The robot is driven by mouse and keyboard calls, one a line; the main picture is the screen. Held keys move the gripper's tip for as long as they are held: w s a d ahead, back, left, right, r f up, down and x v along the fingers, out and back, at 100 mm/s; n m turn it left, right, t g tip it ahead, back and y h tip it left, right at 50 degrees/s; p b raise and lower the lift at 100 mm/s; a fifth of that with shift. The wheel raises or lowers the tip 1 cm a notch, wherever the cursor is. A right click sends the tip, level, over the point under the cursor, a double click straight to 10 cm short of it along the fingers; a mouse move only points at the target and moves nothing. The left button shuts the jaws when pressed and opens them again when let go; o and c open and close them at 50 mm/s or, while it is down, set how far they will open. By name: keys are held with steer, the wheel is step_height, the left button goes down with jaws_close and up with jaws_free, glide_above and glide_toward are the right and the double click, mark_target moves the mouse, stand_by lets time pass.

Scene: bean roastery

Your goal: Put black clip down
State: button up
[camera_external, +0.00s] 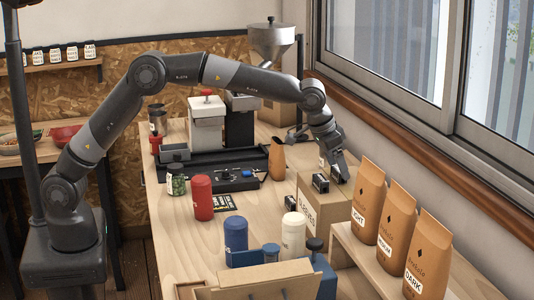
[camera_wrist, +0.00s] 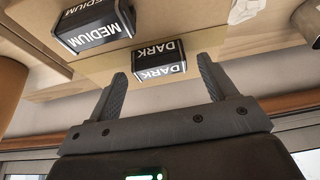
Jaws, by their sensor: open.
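A black clip labelled DARK (camera_wrist: 160,71) sits on the cardboard box in the wrist view. My gripper (camera_wrist: 161,76) is open, with its fingertips to either side of this clip and a visible gap at each side. A second black clip labelled MEDIUM (camera_wrist: 95,26) lies beside it on the same box. In the external view my gripper (camera_external: 339,176) points down over the top of the cardboard box (camera_external: 325,214). One black clip (camera_external: 320,183) shows just left of the gripper there. The DARK clip is mostly hidden by the fingers in that view.
Three brown bags (camera_external: 398,228) stand on a wooden riser (camera_external: 368,262) right of the box. White (camera_external: 294,238), blue (camera_external: 236,236) and red (camera_external: 203,198) canisters stand in front and left. The window sill runs along the right.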

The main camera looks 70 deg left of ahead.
steer(key=v, duration=1.1)
steer(key=shift+s+r, duration=0.2)
steer(key=shift+r, duration=0.05)
steer(key=s+a+r, duration=0.3)
steer(key=s+a, duration=0.3)
steer(key=s, duration=0.5)
steer(key=s+a+r, duration=0.3)
steer(key=s+a, duration=0.3)
steer(key=s, duration=0.6)
steer(key=s+a+f, duration=0.1)
steer(key=s+f, duration=0.2)
steer(key=s, duration=0.4)
steer(key=s+a+f, duration=0.2)
steer(key=s+f, duration=0.2)
steer(key=s, duration=0.3)
steer(key=s+a+f+t, duration=0.1)
steer(key=s+f, duration=0.3)
steer(key=s, duration=0.4)
steer(key=shift+a, duration=0.6)
steer(key=shift+o, duration=0.2)
steer(key=shift+r, duration=0.1)
